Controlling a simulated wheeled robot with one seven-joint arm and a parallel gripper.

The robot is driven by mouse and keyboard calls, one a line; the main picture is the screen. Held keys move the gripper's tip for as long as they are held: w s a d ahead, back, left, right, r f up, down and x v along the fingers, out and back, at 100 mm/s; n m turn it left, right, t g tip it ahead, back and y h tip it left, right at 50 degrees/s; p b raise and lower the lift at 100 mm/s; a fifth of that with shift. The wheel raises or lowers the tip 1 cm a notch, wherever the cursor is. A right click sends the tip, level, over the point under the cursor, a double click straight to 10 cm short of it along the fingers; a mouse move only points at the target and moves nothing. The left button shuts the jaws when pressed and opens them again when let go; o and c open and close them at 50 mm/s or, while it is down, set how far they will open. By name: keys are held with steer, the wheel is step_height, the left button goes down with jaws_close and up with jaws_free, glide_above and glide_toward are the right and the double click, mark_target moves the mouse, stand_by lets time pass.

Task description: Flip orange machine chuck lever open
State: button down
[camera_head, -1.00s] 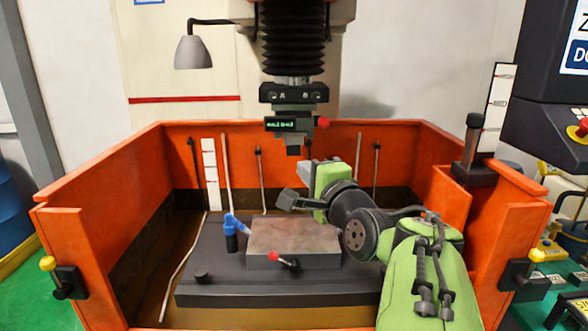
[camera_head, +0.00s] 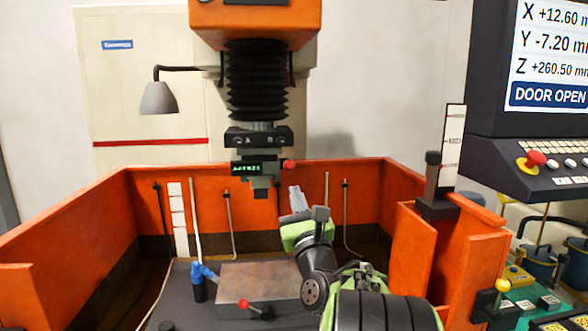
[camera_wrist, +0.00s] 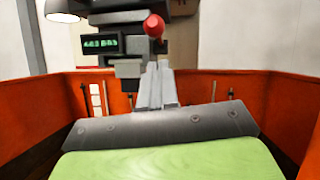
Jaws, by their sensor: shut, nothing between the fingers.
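The chuck (camera_head: 247,168) hangs under the black bellows of the orange machine and carries a small green display. Its lever shows as a red ball knob (camera_head: 289,165) at the chuck's right side. In the wrist view the red knob (camera_wrist: 154,26) is ahead of and above my fingertips, with the chuck's display (camera_wrist: 101,44) to its left. The lever's arm behind the knob is mostly hidden. My gripper (camera_head: 295,189) is shut and empty, its fingers pointing up below the knob and apart from it. The shut fingers (camera_wrist: 158,66) also show in the wrist view.
Orange tank walls (camera_head: 80,220) surround the work area. A metal block (camera_head: 258,284) with a red-knobbed handle and a blue nozzle (camera_head: 203,272) sit below the chuck. A grey lamp (camera_head: 158,98) hangs at left. A control panel (camera_head: 545,165) stands at right.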

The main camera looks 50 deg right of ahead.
mark_target(292, 164)
steer(key=shift+w+r+p, duration=0.2)
steer(key=shift+r+p, duration=0.1)
steer(key=shift+r, duration=0.45)
steer(key=shift+w+r+p, duration=0.2)
steer(key=shift+r+p, duration=0.05)
steer(key=shift+r, duration=0.45)
step_height(292, 164, up, 3)
steer(key=g+p, duration=0.2)
steer(key=p, duration=0.8)
steer(key=shift+r+y, duration=0.1)
steer(key=shift+y, duration=0.3)
steer(key=r+p, duration=0.1)
steer(key=p, duration=0.2)
steer(key=shift+w+d+r, duration=0.15)
steer(key=shift+r, duration=0.2)
